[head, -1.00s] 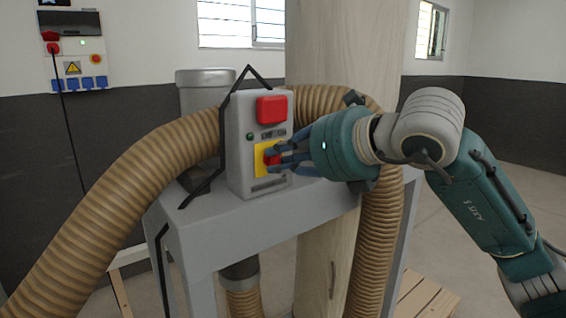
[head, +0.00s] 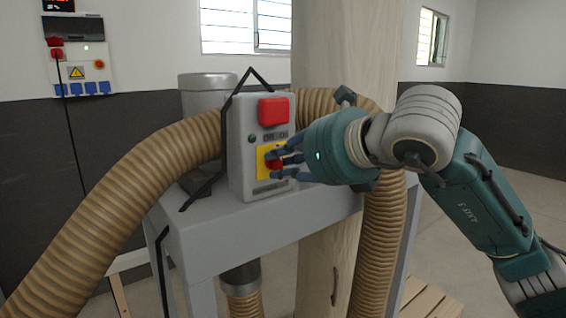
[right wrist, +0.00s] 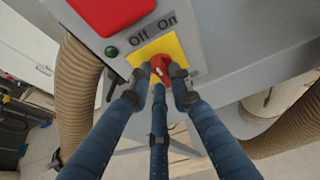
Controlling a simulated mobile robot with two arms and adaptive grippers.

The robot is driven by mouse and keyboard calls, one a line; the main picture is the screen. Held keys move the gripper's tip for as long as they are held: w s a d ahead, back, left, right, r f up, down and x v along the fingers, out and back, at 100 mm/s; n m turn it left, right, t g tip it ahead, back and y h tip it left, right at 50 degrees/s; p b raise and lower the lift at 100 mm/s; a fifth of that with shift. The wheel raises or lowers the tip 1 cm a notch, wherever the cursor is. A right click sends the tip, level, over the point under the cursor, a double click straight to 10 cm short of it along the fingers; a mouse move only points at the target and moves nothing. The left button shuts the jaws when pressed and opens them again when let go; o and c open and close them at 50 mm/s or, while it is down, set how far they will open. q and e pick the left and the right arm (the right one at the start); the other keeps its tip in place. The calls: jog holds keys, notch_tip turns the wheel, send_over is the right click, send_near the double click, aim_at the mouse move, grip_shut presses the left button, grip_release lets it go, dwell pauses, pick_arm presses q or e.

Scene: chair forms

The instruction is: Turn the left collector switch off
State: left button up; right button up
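The collector switch is a red rotary knob (right wrist: 160,70) on a yellow plate (head: 264,171), on the front of a grey control box (head: 241,172). The words "Off" and "On" stand above the plate, Off at left and On at right. My right gripper (head: 276,163) has its three blue fingers converged around the knob, which also shows between the fingertips (right wrist: 160,76) in the right wrist view. The fingertips appear to touch its sides. The fingers partly hide the knob, so which word it points to is unclear. My left gripper is not in view.
A large red button (head: 273,111) and a green lamp (head: 252,139) sit above the knob. The box stands on a grey metal frame (head: 250,236). Ribbed tan hoses (head: 110,205) run on both sides, with a pale filter bag (head: 345,60) behind. A wall panel (head: 78,60) hangs far left.

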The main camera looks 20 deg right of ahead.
jog(key=shift+o, duration=1.1)
jog(key=shift+s+r, duration=0.1)
jog(key=shift+s, duration=0.05)
jog(key=v, duration=1.1)
jog(key=shift+s, duration=0.35)
